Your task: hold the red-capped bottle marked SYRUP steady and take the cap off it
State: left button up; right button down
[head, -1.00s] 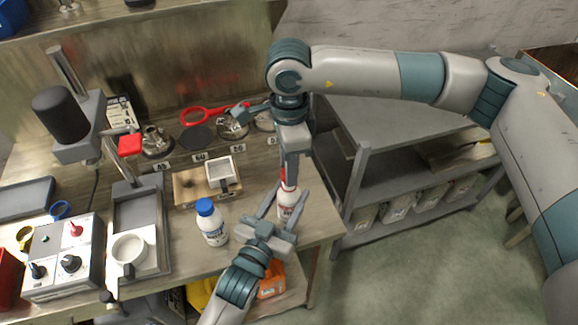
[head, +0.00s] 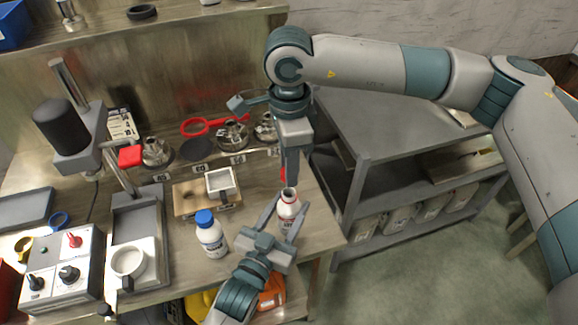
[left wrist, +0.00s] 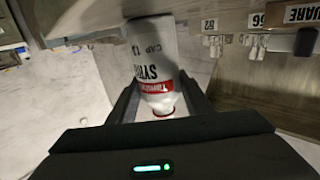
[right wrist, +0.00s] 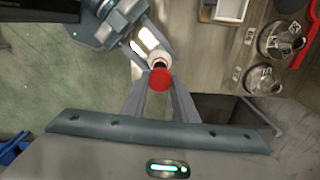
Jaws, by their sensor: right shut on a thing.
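The SYRUP bottle (head: 288,210) is white with a red band and stands near the bench's front right edge. Its top shows a dark open mouth. In the left wrist view the bottle (left wrist: 157,60) shows the word SYRUP and fills the gap between my fingertips. My left gripper (head: 284,212) is shut on the bottle's sides. My right gripper (head: 289,180) is shut on the red cap, just above and behind the mouth. The cap (right wrist: 160,79) shows between its fingertips in the right wrist view, apart from the neck. In the head view the cap is mostly hidden behind the fingers.
A blue-capped white bottle (head: 211,236) stands left of my left gripper. A wooden block with a white square dish (head: 221,184), metal flasks (head: 233,135) and a control box (head: 65,265) are on the bench. A grey shelf cart (head: 400,135) stands right.

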aim_at(289, 192)
pick_arm(q)
jog(key=o, duration=0.4)
jog(key=shift+c, duration=0.2)
jog(key=b+v, duration=0.2)
jog(key=v, duration=0.9)
jog(key=shift+f+b, duration=0.1)
jog(key=shift+b, duration=0.3)
pick_arm(e)
notch_tip(289, 192, down, 3)
jog(key=shift+r, duration=0.1)
pick_arm(q)
jog(key=shift+s+a, duration=0.2)
jog(key=shift+s, duration=0.25)
pick_arm(e)
jog(key=shift+f, duration=0.2)
